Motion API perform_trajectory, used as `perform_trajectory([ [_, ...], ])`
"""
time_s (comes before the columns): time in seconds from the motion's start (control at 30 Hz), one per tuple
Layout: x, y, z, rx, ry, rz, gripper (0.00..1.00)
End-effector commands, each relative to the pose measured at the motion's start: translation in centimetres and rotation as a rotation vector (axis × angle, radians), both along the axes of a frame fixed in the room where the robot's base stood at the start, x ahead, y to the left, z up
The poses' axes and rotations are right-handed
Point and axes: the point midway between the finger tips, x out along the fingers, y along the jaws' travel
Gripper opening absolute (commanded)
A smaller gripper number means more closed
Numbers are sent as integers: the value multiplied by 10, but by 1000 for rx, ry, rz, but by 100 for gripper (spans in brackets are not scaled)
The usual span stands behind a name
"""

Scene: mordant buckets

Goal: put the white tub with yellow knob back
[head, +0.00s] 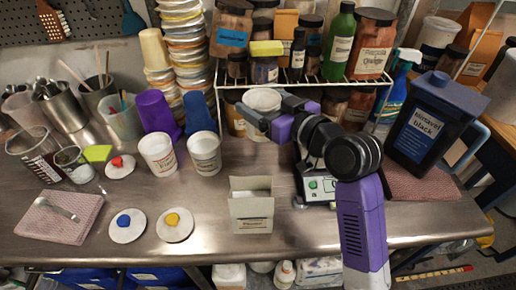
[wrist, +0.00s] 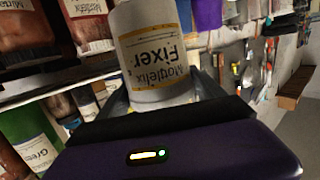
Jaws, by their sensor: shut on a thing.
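My gripper (head: 258,114) is shut on a white tub (head: 263,98), held upside down or tilted as its label reads in the wrist view (wrist: 155,50); I cannot tell which. The label has dark print with "Fixer" and a yellow stripe. The tub is in front of the wire shelf, above the back of the bench. A round white lid with a yellow knob (head: 175,225) lies apart on the bench at the front. Two more white tubs, a left one (head: 158,158) and a right one (head: 205,157), stand left of my gripper.
Lids with a red knob (head: 120,167) and a blue knob (head: 126,226) lie at left. A small open box (head: 251,212) stands front centre. The wire shelf (head: 300,82) holds jars and bottles. A dark jug (head: 432,120) stands at right. Bench at front right is clear.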

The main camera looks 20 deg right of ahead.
Motion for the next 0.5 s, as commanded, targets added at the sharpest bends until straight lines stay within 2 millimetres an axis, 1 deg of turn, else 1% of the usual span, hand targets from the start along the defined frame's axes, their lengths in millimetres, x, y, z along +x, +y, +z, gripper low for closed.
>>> perform_trajectory([
  [0.03, 0, 0, -15, 2, 6, 1, 24],
  [0.1, 0, 0, -32, 2, 6, 0, 24],
  [0.2, 0, 0, -56, 2, 6, 0, 24],
  [0.3, 0, 0, -74, 1, 2, 0, 24],
  [0.4, 0, 0, -87, 1, 1, 0, 24],
  [0.5, 0, 0, -92, -1, -1, 0, 24],
])
